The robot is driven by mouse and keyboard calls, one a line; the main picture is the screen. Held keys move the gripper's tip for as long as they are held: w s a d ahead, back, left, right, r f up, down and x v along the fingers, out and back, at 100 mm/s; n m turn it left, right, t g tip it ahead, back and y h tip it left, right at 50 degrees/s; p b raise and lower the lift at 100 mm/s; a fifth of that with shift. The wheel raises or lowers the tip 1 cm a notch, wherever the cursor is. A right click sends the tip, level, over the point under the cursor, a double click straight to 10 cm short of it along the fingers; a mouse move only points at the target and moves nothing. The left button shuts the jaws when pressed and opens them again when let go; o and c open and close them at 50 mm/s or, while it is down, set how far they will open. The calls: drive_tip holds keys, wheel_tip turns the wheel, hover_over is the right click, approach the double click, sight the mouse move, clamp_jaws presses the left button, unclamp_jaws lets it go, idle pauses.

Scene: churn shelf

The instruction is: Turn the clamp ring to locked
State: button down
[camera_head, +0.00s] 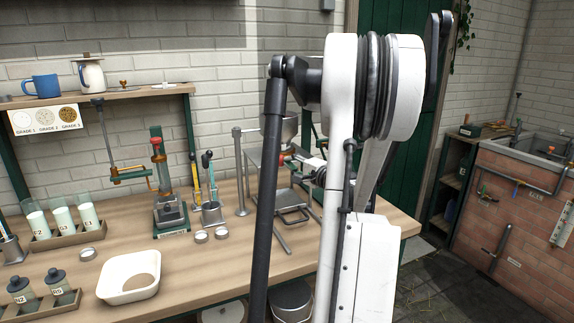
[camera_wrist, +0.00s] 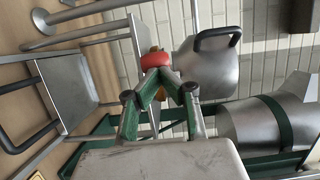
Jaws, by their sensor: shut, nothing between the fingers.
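The metal machine stands on the bench and is partly hidden behind my arm in the head view. Its steel vessel (camera_wrist: 205,68) with a dark handle shows in the wrist view. A red knob-like part (camera_wrist: 156,60) with a brass-coloured piece sits beside the vessel; it also shows in the head view (camera_head: 283,160). A dark green band (camera_wrist: 277,121) circles a steel cylinder (camera_wrist: 238,124) at the right. I cannot tell for sure which part is the clamp ring. My gripper (camera_wrist: 160,82) is shut and empty, its tips close to the red part; contact is unclear.
A steel stand (camera_head: 291,203) is on the bench below the machine. A metal post (camera_head: 240,170), a metal cup (camera_head: 212,214) and small lids (camera_head: 201,236) stand to its left. A white basin (camera_head: 112,289) is at the front left.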

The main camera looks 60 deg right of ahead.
drive_tip(key=shift+w+a, duration=0.45)
drive_tip(key=shift+w, duration=0.1)
drive_tip(key=a+b+v, duration=0.1)
drive_tip(key=a+v, duration=0.1)
drive_tip(key=v, duration=0.7)
idle(0.3)
drive_tip(key=shift+a, duration=0.15)
